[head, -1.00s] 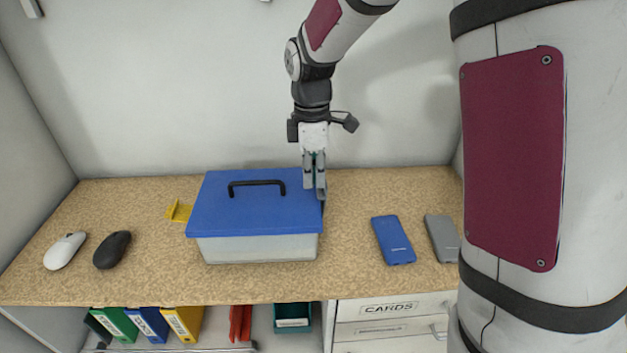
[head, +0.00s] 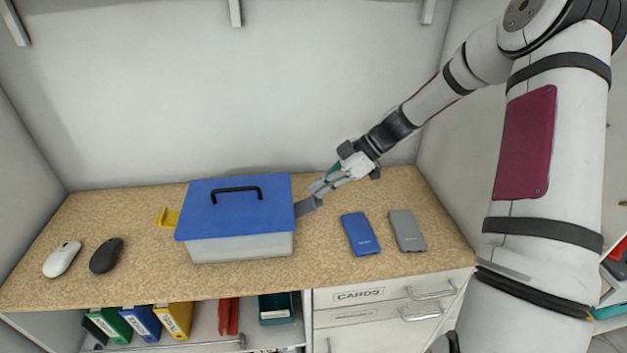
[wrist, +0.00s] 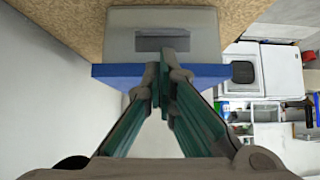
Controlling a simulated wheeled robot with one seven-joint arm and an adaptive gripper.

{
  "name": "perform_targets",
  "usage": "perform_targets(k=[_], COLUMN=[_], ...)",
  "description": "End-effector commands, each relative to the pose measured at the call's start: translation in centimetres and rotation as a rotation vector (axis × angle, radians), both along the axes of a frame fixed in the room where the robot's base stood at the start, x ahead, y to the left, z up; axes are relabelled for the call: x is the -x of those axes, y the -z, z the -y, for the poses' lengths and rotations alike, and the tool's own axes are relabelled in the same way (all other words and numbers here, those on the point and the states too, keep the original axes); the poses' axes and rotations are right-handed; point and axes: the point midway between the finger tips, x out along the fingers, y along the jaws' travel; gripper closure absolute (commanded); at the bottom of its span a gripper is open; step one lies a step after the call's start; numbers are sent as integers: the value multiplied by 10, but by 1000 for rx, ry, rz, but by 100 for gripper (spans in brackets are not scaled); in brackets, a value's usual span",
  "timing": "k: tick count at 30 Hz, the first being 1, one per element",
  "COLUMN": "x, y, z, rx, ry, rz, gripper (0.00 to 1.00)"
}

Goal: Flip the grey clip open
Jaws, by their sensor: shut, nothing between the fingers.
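The box (head: 240,247) has a pale body and a blue lid (head: 230,215) with a black handle, and the lid lies closed. The grey clip (head: 308,206) is on the box's right side and juts outward from it, tilted. In the wrist view a dark grey rectangle (wrist: 162,40) on the pale box side seems to be this clip. My gripper (head: 316,189) is shut and empty, just above the clip; I cannot tell whether it touches. A yellow clip (head: 168,217) sticks out from the left side.
A blue phone-like slab (head: 361,234) and a grey one (head: 407,230) lie right of the box. A white mouse (head: 62,259) and a black mouse (head: 106,255) lie at left. The wall stands behind the counter (head: 140,277). Counter at the back right is clear.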

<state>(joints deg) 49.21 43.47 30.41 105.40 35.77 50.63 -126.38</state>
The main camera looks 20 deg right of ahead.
Motion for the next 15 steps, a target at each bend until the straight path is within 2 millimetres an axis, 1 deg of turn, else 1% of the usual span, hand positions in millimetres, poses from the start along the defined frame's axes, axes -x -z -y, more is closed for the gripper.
perform_targets(k=[8,15], x=[0,2], y=[-1,-5], z=[-1,6], rx=[11,12], ry=[-3,-3], rz=[-2,-3], gripper=[100,100])
